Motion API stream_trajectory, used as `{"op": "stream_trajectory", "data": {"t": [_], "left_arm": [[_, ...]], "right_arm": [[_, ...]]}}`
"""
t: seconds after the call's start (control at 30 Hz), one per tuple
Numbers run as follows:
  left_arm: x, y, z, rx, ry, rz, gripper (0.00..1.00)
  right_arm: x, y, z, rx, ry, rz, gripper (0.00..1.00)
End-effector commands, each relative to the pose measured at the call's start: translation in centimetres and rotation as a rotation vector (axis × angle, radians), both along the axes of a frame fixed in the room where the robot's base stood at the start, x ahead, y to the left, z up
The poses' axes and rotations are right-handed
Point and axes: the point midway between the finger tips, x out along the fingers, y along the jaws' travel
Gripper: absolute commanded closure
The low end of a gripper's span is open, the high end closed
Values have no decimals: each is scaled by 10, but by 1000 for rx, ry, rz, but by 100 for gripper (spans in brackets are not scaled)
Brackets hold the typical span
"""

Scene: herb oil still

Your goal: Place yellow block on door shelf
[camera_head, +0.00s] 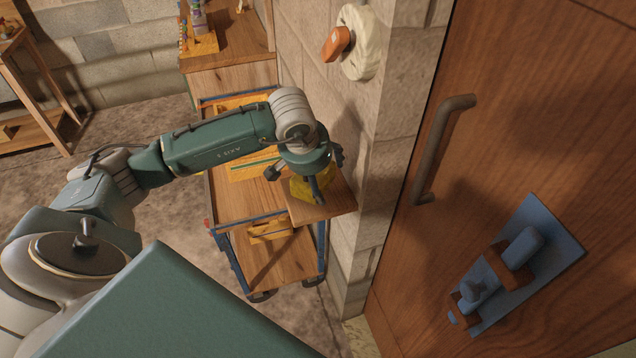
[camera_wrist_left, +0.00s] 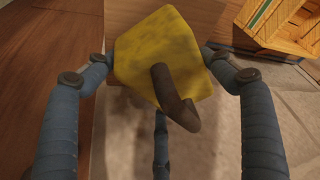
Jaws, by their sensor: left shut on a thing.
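The yellow block (camera_head: 300,191) is at my left gripper (camera_head: 314,180), over the small wooden door shelf (camera_head: 335,203) that sticks out from the wall beside the door. In the left wrist view the block (camera_wrist_left: 150,45) sits between the blue fingers of my left gripper (camera_wrist_left: 160,68), which are shut on it. A dark brown peg-like part (camera_wrist_left: 175,98) lies across the block's near face. The shelf's wood (camera_wrist_left: 205,14) shows behind the block. I cannot tell whether the block touches the shelf. My right gripper is not in view.
A wooden door (camera_head: 470,150) with a handle (camera_head: 440,145) and a blue latch plate (camera_head: 560,245) stands at the right. A blue-framed cart (camera_head: 240,205) with wooden decks stands below the shelf. A round wall fitting (camera_head: 362,42) has an orange knob.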

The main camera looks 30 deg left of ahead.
Motion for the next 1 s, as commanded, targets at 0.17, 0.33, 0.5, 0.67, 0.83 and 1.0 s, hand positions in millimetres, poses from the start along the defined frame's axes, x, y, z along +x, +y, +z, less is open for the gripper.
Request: {"op": "stream_trajectory", "data": {"t": [0.17, 0.33, 0.5, 0.67, 0.83, 1.0], "left_arm": [[3, -10, -19, -1, -2, -16, 62], [3, -9, -19, 0, -4, -15, 62], [3, -9, -23, 1, -4, -16, 62], [2, -9, -23, 1, -1, -15, 0], [2, -9, -23, 1, 0, -15, 0], [2, -9, -20, 1, 0, -15, 0]], "right_arm": [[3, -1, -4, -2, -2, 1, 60], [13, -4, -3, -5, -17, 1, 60], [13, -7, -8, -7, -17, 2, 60], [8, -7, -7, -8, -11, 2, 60], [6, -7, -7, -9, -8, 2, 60], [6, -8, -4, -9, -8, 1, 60]]}}
